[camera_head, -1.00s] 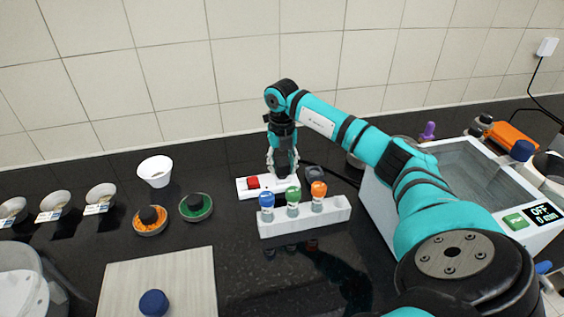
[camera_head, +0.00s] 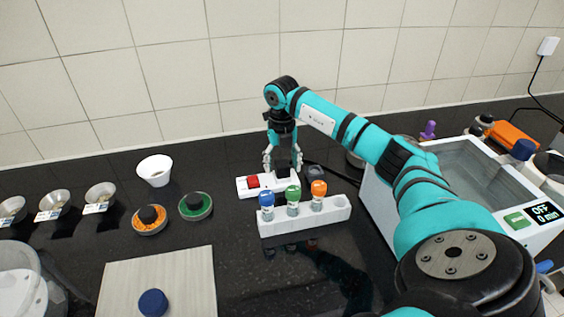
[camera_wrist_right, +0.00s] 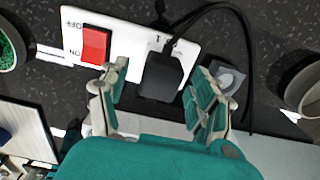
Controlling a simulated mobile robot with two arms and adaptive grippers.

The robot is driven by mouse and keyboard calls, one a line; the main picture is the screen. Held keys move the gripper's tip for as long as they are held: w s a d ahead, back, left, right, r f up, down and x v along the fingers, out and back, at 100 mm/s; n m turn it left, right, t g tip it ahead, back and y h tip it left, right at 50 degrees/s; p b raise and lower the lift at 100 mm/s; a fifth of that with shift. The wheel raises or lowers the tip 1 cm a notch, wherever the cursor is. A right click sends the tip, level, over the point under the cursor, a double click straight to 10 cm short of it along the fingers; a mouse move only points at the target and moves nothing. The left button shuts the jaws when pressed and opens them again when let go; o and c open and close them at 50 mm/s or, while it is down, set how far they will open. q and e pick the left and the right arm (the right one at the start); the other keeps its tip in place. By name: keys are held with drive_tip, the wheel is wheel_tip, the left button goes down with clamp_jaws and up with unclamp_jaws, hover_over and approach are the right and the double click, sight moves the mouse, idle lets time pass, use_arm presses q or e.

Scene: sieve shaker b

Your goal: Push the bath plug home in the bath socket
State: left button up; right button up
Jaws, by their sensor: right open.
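The black bath plug (camera_wrist_right: 158,78) sits at the white socket strip (camera_wrist_right: 130,36), beside the mark "1". The wrist view does not show whether it is fully seated. The strip also shows in the head view (camera_head: 243,187), with a red switch (camera_wrist_right: 96,45) at its left. My right gripper (camera_head: 283,165) is over the strip, pointing down and open. In the right wrist view its fingers (camera_wrist_right: 157,82) stand on either side of the plug, with visible gaps. In the head view the gripper mostly hides the plug. My left gripper is not in view.
A white rack (camera_head: 305,221) with blue, green and orange-capped bottles stands just in front of the strip. A small grey block (camera_wrist_right: 228,78) is right of the plug. A black cord (camera_wrist_right: 236,22) loops from the plug. A water bath (camera_head: 470,165) stands at the right.

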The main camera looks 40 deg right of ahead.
sight(282, 163)
wheel_tip(282, 163, up, 11)
idle(0.3)
idle(0.5)
